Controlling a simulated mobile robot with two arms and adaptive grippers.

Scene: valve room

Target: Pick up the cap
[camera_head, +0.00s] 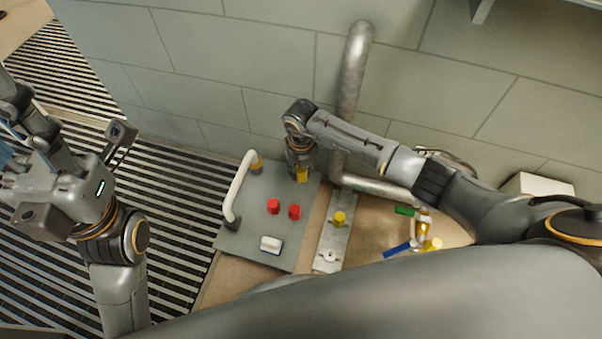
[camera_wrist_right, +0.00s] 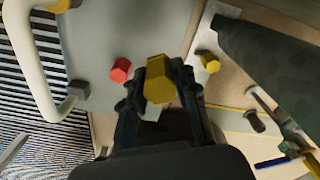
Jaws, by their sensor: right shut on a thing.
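A yellow hexagonal cap (camera_wrist_right: 160,82) sits between the fingers of my right gripper (camera_wrist_right: 160,95) in the right wrist view. My right gripper is shut on it. In the head view the cap (camera_head: 302,175) shows just below the right gripper (camera_head: 299,165), over the far part of the grey panel; I cannot tell whether it touches the panel. A second yellow cap (camera_head: 339,218) stands on a metal strip (camera_head: 329,260) to the right. My left gripper (camera_head: 18,112) is at the far left, away from the panel; its finger opening is unclear.
The grey panel (camera_head: 245,243) bears two red caps (camera_head: 273,206) (camera_head: 294,211), a white handle (camera_head: 237,188) and a white block (camera_head: 271,244). A metal pipe (camera_head: 354,70) runs down the wall. Blue (camera_head: 397,249), green (camera_head: 405,211) and yellow parts lie at right.

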